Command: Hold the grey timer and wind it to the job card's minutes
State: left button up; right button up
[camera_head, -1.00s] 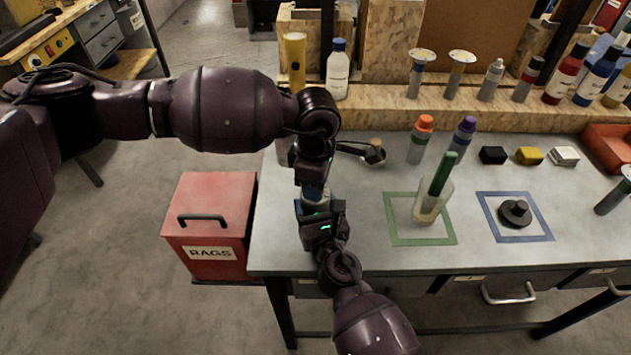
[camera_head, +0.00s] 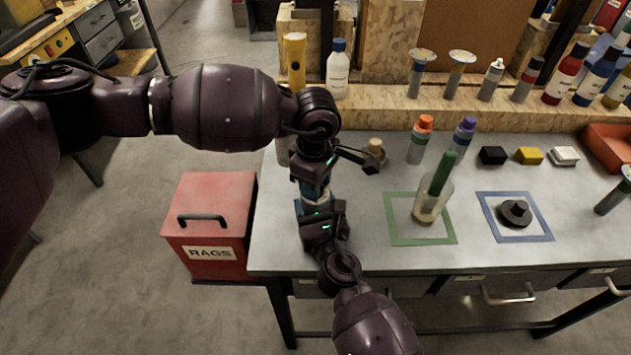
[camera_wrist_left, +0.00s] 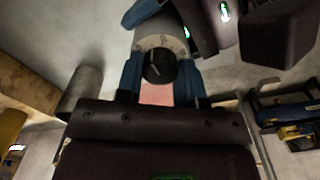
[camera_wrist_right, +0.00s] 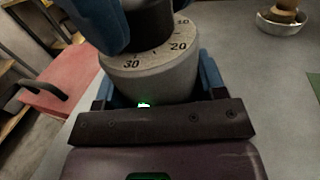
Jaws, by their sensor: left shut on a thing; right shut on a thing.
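The grey timer (camera_wrist_right: 155,75) is a round cylinder with a pale dial, on which 30 and 20 can be read in the right wrist view. A dark knob (camera_wrist_left: 159,67) with a light line stands on the dial. My right gripper (camera_head: 318,210) is shut on the timer's body, its blue fingers either side. My left gripper (camera_head: 316,184) is shut on the knob from the opposite side. In the head view the grippers mostly hide the timer, held over the bench's left end. I cannot tell which minute the line marks. I cannot make out a job card.
The grey bench (camera_head: 370,251) carries a clear cup (camera_head: 425,212) with a green stick in a green square, and a black object (camera_head: 515,213) in a blue square. A small dish (camera_wrist_right: 284,25) stands near my grippers. A red rags bin (camera_head: 209,222) is left.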

pick_arm(q)
jog(key=o, duration=0.9)
jog(key=shift+o, duration=0.2)
notch_tip(320, 180, up, 12)
pick_arm(e)
jog(key=o, duration=1.1)
